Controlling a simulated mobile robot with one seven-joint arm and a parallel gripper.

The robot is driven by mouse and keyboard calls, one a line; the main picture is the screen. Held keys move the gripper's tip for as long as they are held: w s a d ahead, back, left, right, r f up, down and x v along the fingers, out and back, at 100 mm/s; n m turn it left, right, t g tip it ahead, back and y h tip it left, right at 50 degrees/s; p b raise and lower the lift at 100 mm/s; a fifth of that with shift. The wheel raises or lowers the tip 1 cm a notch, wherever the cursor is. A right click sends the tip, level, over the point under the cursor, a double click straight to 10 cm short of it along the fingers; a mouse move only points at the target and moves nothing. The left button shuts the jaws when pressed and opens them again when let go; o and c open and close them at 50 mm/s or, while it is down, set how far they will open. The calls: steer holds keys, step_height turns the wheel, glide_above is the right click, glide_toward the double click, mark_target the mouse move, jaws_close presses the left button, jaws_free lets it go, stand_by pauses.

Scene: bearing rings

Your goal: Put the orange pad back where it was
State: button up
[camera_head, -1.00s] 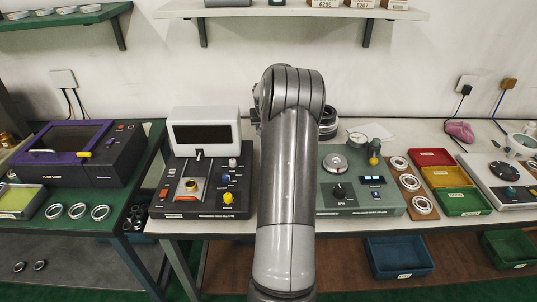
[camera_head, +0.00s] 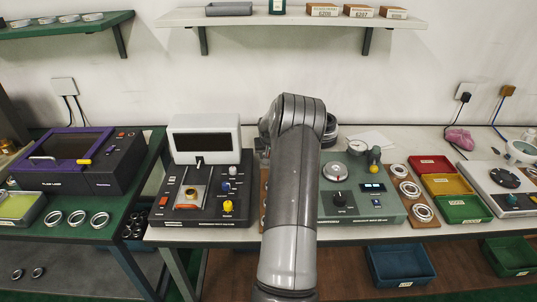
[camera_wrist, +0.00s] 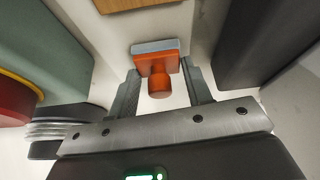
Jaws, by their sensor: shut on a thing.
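The orange pad (camera_wrist: 158,66) shows in the wrist view as an orange block with a round orange knob and a grey layer along its far side. My gripper (camera_wrist: 161,72) is shut on it, with one finger on each side. The pad appears held over a pale surface, but its exact height cannot be told. In the head view my arm hides the gripper and the pad.
A wooden board (camera_wrist: 135,3) lies beyond the pad. A green device (camera_head: 345,203) stands to the right of my arm, and a dark machine (camera_head: 205,205) to the left. Colored trays (camera_head: 465,209) stand farther right. Stacked metal rings (camera_wrist: 62,131) show lower left in the wrist view.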

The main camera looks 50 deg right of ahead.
steer(key=o, duration=1)
steer(key=shift+o, duration=0.2)
steer(key=v, duration=1.2)
steer(key=s+a+r+n, duration=0.1)
steer(key=s+a+r, duration=0.1)
steer(key=a+r, duration=0.6)
steer(key=s+a+r+n+t, duration=0.15)
steer(key=a+r, duration=0.25)
steer(key=a, duration=0.9)
steer(key=s+a+r+n+g, duration=0.15)
steer(key=a+r, duration=0.35)
steer(key=a, duration=0.5)
steer(key=s+a+n+t+y, duration=0.2)
steer(key=s+a+n+y, duration=0.1)
steer(key=s+a, duration=1.6)
steer(key=shift+s+n, duration=0.3)
steer(key=shift+s, duration=0.9)
